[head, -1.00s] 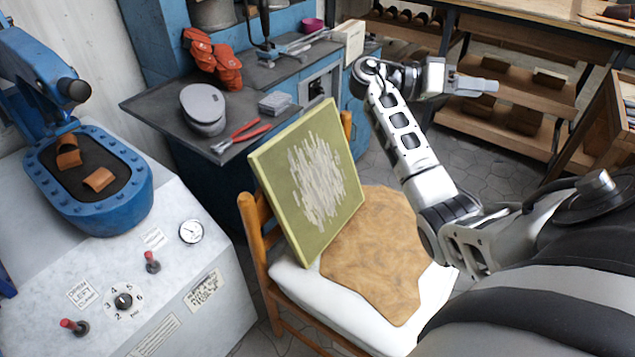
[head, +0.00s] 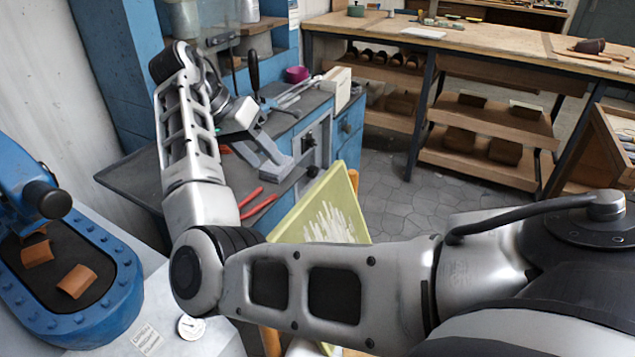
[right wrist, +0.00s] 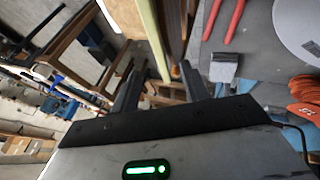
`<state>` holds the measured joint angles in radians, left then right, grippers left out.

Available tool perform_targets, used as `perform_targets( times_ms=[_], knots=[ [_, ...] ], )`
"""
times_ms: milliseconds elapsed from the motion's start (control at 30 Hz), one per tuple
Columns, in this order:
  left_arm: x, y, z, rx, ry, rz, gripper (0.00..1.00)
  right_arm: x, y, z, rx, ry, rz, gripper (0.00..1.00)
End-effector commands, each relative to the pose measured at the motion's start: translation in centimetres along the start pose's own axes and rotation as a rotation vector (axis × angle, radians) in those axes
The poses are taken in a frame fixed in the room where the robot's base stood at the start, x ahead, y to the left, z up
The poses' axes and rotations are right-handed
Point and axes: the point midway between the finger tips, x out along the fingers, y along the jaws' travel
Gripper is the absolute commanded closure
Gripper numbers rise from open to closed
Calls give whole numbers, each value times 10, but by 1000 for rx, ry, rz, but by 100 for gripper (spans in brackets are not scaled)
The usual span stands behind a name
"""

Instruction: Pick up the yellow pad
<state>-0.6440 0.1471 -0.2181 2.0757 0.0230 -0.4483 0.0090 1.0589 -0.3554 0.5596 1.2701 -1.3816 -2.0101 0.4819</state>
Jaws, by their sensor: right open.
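The yellow pad (head: 330,200) is a flat yellow-green panel with pale streaks on its face. It stands tilted on the chair, and my right forearm hides its lower part in the head view. In the right wrist view the pad (right wrist: 152,38) shows nearly edge-on, as a strip ahead of the space between the fingertips. My right gripper (head: 283,165) is open and empty, above the bench edge, up and left of the pad. Its two fingers (right wrist: 162,76) point toward the pad in the right wrist view; I see no contact.
Red-handled pliers (head: 258,202) lie on the dark bench (head: 135,180) close to the gripper. The right wrist view also shows a grey cap (right wrist: 300,28) and orange gloves (right wrist: 305,88). A blue press (head: 95,290) stands at left. Bare floor (head: 385,185) lies beyond the pad.

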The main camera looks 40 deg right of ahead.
Motion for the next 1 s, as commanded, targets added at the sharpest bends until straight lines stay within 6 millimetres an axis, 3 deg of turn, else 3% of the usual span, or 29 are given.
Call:
perform_targets(
  times_ms=[100,400,667,1000],
  knots=[
    [0,2,13,-8,-18,4,64,26,0,1,1,0,8,55],
    [-5,4,16,-11,-32,6,64,84,1,0,-1,-1,5,55],
    [-5,3,12,-9,-25,5,64,105,2,0,1,0,3,55],
    [-6,2,8,0,-24,1,64,150,5,1,0,-1,4,55]
  ],
)
